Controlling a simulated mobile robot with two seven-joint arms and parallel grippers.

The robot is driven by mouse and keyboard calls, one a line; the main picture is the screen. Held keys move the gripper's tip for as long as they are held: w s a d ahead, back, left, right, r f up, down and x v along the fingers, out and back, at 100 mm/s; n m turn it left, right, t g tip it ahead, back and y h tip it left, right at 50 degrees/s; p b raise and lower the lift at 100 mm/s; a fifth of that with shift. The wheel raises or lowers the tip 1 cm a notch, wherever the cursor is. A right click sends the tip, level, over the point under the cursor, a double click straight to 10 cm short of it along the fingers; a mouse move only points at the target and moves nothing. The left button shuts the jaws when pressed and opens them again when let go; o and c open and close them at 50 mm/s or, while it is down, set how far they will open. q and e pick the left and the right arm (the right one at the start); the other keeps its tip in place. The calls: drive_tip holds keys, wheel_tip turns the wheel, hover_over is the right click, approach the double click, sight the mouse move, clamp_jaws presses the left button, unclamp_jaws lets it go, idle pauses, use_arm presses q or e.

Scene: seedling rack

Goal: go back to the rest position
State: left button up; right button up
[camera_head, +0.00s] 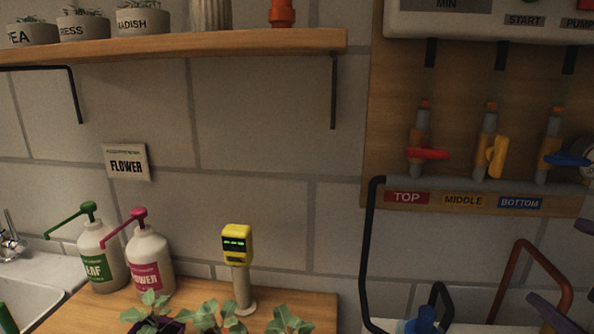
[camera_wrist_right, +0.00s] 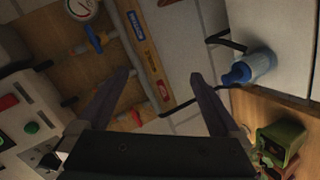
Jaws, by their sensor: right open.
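My right gripper (camera_head: 556,262) shows only as dark fingertips at the right edge of the head view. In the right wrist view my right gripper (camera_wrist_right: 162,76) has its two dark fingers spread wide, with nothing between them. It is apart from the valve board (camera_wrist_right: 150,22), which lies beyond the fingers. In the head view the board carries valves with a red handle (camera_head: 428,153), a yellow handle (camera_head: 496,156) and a blue handle (camera_head: 568,159). My left gripper is not in view.
A blue-capped bottle (camera_head: 421,322) stands at the lower right, near a bent brown pipe (camera_head: 545,258). Two pump bottles, green (camera_head: 100,255) and pink (camera_head: 149,262), stand beside a yellow meter (camera_head: 237,245) and seedlings (camera_head: 205,318). A wooden shelf (camera_head: 230,44) holds pots above.

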drive_tip(key=s+a+f+m+g+y, duration=0.35)
drive_tip(key=s+a+f+g, duration=0.2)
drive_tip(key=s, duration=0.35)
drive_tip(key=s+a+f+m+g+y, duration=0.2)
drive_tip(key=s+a+f+m+g, duration=0.3)
drive_tip(key=s, duration=0.4)
wheel_tip(320, 180, up, 38)
drive_tip(key=w+n+t+p, duration=0.1)
drive_tip(key=p, duration=3.6)
drive_tip(key=shift+a+n, duration=0.3)
drive_tip(key=shift+n, duration=0.05)
drive_tip(key=shift+s+d, duration=0.1)
